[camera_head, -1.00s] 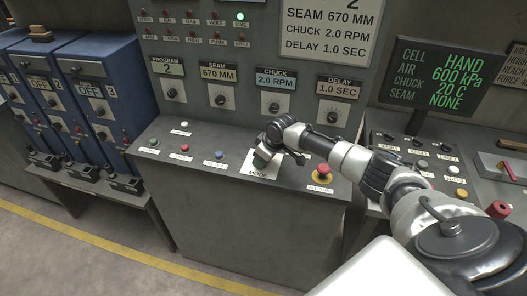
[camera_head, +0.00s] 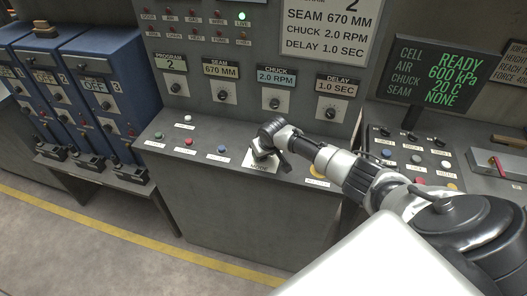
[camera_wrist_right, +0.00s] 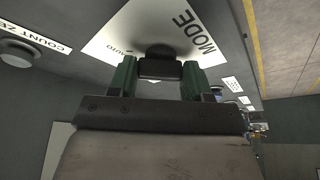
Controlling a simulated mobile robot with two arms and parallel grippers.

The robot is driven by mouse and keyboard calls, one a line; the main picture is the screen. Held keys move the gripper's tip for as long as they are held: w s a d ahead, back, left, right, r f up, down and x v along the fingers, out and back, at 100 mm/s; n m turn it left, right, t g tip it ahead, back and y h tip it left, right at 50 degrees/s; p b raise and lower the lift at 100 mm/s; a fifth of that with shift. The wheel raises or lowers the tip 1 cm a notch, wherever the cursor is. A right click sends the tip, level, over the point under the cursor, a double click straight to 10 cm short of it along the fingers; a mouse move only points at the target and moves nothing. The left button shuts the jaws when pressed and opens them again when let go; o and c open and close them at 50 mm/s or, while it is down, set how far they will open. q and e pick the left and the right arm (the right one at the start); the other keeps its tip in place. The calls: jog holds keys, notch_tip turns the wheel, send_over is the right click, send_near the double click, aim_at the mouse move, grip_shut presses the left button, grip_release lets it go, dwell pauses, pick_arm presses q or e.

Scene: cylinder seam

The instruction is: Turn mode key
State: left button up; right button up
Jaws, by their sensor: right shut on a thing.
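The mode key is a dark key on a white plate marked MODE (camera_wrist_right: 115,38). In the right wrist view the key (camera_wrist_right: 160,68) sits between the two green fingers of my right gripper (camera_wrist_right: 160,78), which is shut on it. One printed position on the plate reads AUTO. In the head view my right gripper (camera_head: 262,153) is at the mode plate (camera_head: 248,163) on the sloping console and hides most of the key. A screen (camera_head: 445,75) at the right reads READY for the cell. My left gripper is not in view.
Coloured push buttons (camera_head: 188,141) lie on the console to the left of the plate. My right forearm covers most of the yellow-ringed stop button (camera_head: 317,183). Rotary knobs (camera_head: 275,103) stand on the upright panel behind. Blue boxes (camera_head: 95,75) stand at the left.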

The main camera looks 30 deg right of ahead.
jog(key=o, duration=0.9)
jog(key=shift+r, duration=0.1)
jog(key=b+v, duration=0.1)
jog(key=v, duration=0.9)
jog(key=shift+s+r, duration=0.2)
jog(key=shift+r, duration=0.1)
